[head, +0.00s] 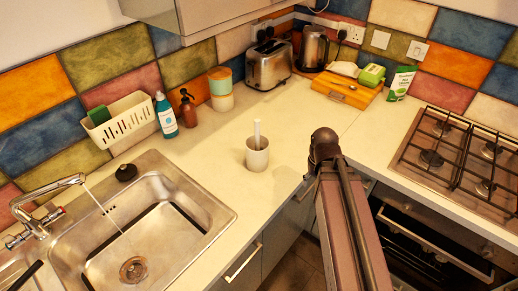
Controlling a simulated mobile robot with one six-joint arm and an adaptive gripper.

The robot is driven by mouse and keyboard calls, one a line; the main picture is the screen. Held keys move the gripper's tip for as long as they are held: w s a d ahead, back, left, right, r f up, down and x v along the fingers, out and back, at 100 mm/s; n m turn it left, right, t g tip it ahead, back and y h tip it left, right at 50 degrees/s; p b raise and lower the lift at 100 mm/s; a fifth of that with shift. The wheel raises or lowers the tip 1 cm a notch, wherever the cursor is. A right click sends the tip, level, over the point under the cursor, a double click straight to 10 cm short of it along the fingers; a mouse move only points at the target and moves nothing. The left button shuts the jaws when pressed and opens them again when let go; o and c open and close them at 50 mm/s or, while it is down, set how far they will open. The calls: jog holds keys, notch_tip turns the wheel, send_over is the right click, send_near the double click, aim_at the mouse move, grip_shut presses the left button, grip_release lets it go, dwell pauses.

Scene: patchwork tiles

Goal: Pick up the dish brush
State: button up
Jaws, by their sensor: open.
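My gripper's fingers do not show.
The sink (210,219) with running tap (52,187) is at left. A white basket (121,121), bottles, canister (220,88), toaster (269,64) and kettle (313,48) line the wall. A hob (460,150) is at right. Counter around the cup is clear.

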aim_at(257, 131)
jog(key=w+a+r+n+p, duration=0.1)
jog(key=w+a+r+p, duration=0.3)
jog(key=a+r+p, duration=0.2)
jog(key=w+a+r+n+p, duration=0.1)
jog(key=w+a+r+p, duration=0.3)
jog(key=r+p, duration=0.6)
jog(key=w+a+r+n+p, duration=0.1)
jog(key=w+a+r+p, duration=0.3)
jog(key=a+r+p, duration=0.4)
jog(key=shift+w+a+r+n, duration=0.15)
jog(key=shift+a+r+n, duration=0.2)
jog(key=shift+a, duration=0.1)
jog(key=shift+f, duration=0.15)
notch_tip(257, 131, down, 8)
jog(key=b, duration=0.9)
jog(key=shift+f, duration=0.2)
jog(key=shift+f+b, duration=2.55)
jog(key=shift+f, duration=0.05)
jog(key=shift+c, duration=0.3)
grip_shut()
